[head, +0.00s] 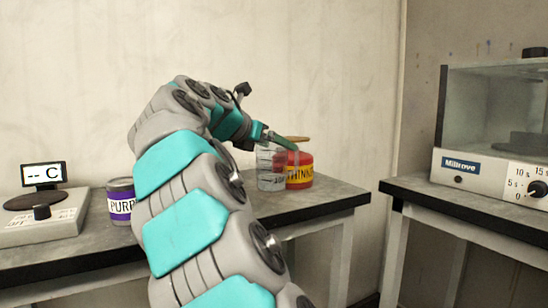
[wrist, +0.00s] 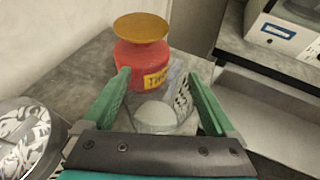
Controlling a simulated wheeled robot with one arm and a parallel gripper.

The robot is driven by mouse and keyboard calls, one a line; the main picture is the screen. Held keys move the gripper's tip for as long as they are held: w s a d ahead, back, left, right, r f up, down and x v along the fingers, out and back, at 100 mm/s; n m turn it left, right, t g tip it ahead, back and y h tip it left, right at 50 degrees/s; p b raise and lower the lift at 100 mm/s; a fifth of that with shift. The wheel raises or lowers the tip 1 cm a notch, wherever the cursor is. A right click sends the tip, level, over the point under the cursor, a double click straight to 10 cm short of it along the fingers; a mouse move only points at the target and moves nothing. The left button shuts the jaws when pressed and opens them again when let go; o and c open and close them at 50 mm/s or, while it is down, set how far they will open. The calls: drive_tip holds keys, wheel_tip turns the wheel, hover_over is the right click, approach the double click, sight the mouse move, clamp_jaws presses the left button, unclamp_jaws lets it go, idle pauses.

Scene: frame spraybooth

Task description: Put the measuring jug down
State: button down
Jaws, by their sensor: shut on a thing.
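The measuring jug (head: 268,170) is clear, with dark markings on its side, and stands upright at the right part of the left bench. My gripper (head: 280,141) is shut on it near its top. In the wrist view the jug (wrist: 156,117) sits between the green fingers of my gripper (wrist: 160,80), with a pale round patch inside it. Whether its base touches the bench or hangs just above it, I cannot tell.
A red container (head: 301,170) with a yellow THINNER label stands close by the jug, on its right; its brown top (wrist: 141,27) shows in the wrist view. A Millrove machine (head: 490,165) stands on another bench.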

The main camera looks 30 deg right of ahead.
sight(274, 156)
drive_tip(key=shift+f, duration=1.5)
unclamp_jaws()
drive_tip(key=v, duration=1.2)
drive_tip(key=shift+r, duration=0.15)
